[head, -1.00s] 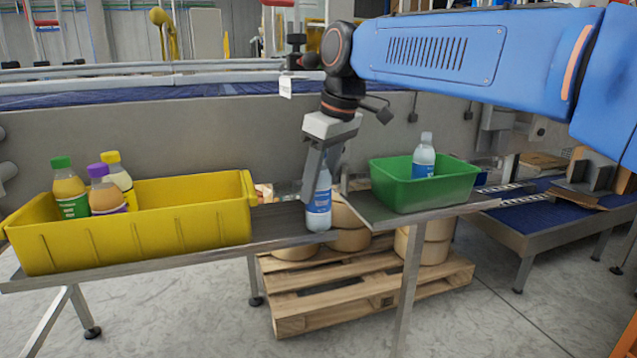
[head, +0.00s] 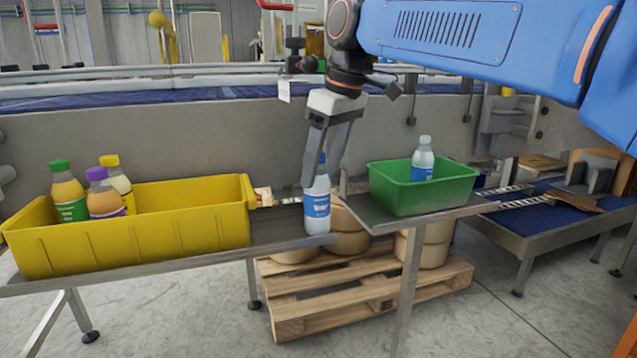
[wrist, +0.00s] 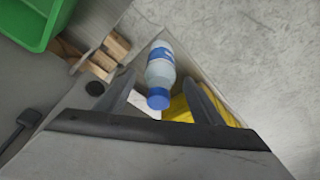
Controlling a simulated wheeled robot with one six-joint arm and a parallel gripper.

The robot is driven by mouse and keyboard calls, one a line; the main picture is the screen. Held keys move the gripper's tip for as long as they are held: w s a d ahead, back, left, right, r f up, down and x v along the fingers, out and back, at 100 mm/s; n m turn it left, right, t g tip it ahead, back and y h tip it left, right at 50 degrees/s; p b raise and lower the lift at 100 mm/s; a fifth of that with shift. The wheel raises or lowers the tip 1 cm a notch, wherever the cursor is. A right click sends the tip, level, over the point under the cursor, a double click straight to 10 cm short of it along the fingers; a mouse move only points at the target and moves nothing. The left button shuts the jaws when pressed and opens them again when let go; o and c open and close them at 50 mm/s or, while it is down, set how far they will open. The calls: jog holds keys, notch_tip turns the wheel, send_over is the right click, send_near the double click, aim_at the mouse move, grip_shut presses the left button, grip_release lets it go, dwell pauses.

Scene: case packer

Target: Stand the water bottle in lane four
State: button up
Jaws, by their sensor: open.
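A clear water bottle with a blue label and blue cap (head: 317,213) stands upright near the right end of the low grey shelf, right of the yellow bin (head: 150,232). My gripper (head: 321,174) is open over its top, the fingers partly hiding the cap. In the wrist view the bottle (wrist: 160,68) shows between the two open fingers (wrist: 160,98), with a gap on each side. The yellow bin holds a green-capped, a purple-capped and a yellow-capped bottle at its left end. I cannot make out lane markings.
A green bin (head: 425,197) with another water bottle (head: 423,160) stands on a raised shelf (head: 385,217) to the right. A wooden pallet (head: 360,295) with round brown items sits below. The yellow bin's right part looks empty.

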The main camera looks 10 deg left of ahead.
jog(key=v, duration=0.7)
jog(key=shift+r, duration=0.2)
jog(key=s+d+f+m+t, duration=0.15)
jog(key=d+f, duration=0.25)
jog(key=d, duration=0.4)
jog(key=s+d+f+m+h, duration=0.1)
jog(key=d+f+m, duration=0.25)
jog(key=d, duration=0.45)
jog(key=s+d+f+m+t, duration=0.1)
jog(key=s+d+f+m, duration=0.1)
jog(key=d+f, duration=0.45)
jog(key=s+d+f+m+h, duration=0.1)
jog(key=s+d+f+m, duration=0.2)
jog(key=s+d+f, duration=0.4)
jog(key=d+f, duration=0.3)
jog(key=d, duration=0.2)
jog(key=shift+s+m, duration=0.3)
jog(key=shift+m, duration=0.1)
jog(key=shift+o, duration=0.5)
jog(key=s+d+f+m, duration=0.1)
jog(key=s+d+f, duration=0.1)
jog(key=s+f, duration=0.2)
jog(key=s+d+f+m+t+h, duration=0.1)
jog(key=s+d+f+m, duration=0.1)
jog(key=f, duration=0.6)
jog(key=shift+s+d, duration=0.85)
jog(key=shift+s, duration=0.05)
